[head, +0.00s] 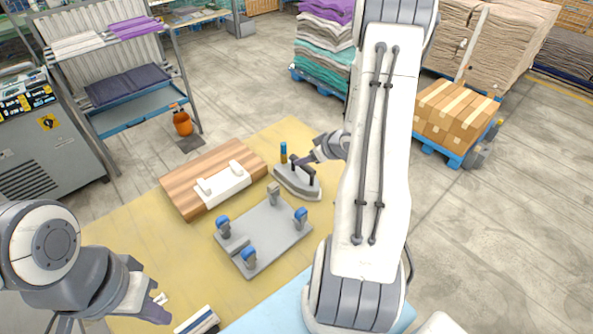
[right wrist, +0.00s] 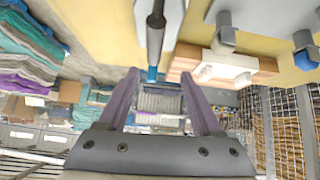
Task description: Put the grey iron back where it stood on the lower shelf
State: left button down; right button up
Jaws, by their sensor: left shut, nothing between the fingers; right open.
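The grey iron (head: 296,184), with a dark handle, rests on the yellow mat (head: 130,245). In the right wrist view its dark handle (right wrist: 155,35) shows at the top, above the finger gap. My right gripper (head: 300,160) is open at the iron's handle; I cannot tell whether it touches. Its purple fingers (right wrist: 160,100) are spread in the right wrist view. My left gripper (head: 158,306) is shut and empty at the lower left. A rack at upper left has a blue lower shelf (head: 150,108) with dark folded cloth and bare room at its front.
A wooden board (head: 180,196) with a white piece and a grey plate (head: 262,238) with blue-topped posts lie left of and below the iron. An orange container (head: 182,122) stands by the rack. Boxes (head: 455,115) stand right.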

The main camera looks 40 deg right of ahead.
aim_at(300, 172)
jog(key=shift+s+d+f, duration=0.1)
jog(key=shift+s+d, duration=0.3)
jog(key=shift+d, duration=0.1)
jog(key=shift+w+f+t, duration=0.1)
jog(key=shift+f+t, duration=0.15)
jog(key=shift+t, duration=0.05)
jog(key=p+x, duration=0.1)
jog(key=x, duration=0.3)
jog(key=shift+w+f, duration=0.1)
jog(key=shift+f, duration=0.05)
jog(key=p+x, duration=0.3)
jog(key=x, duration=0.1)
jog(key=shift+w+f, duration=0.5)
jog(key=shift+f, duration=0.05)
jog(key=shift+d, duration=0.1)
grip_shut()
